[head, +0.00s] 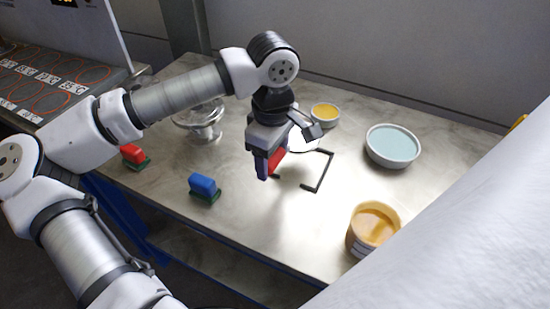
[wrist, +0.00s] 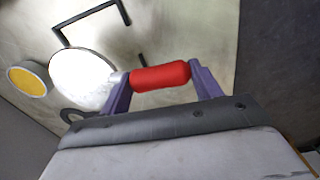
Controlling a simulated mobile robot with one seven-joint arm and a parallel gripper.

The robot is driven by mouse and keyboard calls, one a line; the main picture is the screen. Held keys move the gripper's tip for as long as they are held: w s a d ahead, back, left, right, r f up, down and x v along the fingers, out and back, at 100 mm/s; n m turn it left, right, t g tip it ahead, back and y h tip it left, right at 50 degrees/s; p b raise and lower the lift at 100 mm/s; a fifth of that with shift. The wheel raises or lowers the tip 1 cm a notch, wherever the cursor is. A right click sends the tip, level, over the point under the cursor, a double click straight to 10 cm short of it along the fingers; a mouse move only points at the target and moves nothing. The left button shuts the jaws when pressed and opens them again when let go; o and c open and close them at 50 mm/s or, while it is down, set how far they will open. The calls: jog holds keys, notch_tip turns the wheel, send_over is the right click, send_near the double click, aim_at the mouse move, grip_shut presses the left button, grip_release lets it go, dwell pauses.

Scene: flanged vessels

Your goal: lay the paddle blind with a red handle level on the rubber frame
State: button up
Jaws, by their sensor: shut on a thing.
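My gripper (head: 266,168) is shut on the red handle (head: 277,160) of the paddle blind; its purple fingers stand at either end of the handle in the wrist view (wrist: 160,76). The blind's pale round disc (wrist: 82,78) reaches out to the left of the handle there, and shows partly behind my gripper in the head view (head: 303,141). The black rubber frame (head: 318,188) lies on the table, just right of my gripper; part of it shows at the top of the wrist view (wrist: 88,14). The blind appears held above the table; its exact height and tilt are unclear.
A yellow-filled bowl (head: 325,115) stands behind the frame, a pale-blue-filled bowl (head: 392,147) to its right, and an orange-brown tub (head: 372,230) at front right.

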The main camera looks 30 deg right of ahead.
jog(key=shift+s+a+f+m, duration=0.1)
jog(key=shift+s+f+m, duration=0.3)
jog(key=shift+s+m, duration=0.15)
jog(key=shift+f+b, duration=1.05)
jog(key=shift+f, duration=1.2)
jog(key=shift+f+b, duration=0.55)
jog(key=shift+b, duration=0.25)
jog(key=shift+r+b, duration=0.1)
jog(key=shift+b, duration=0.3)
jog(key=shift+f+b, duration=0.5)
jog(key=shift+b, duration=0.6)
jog(key=o, duration=1.5)
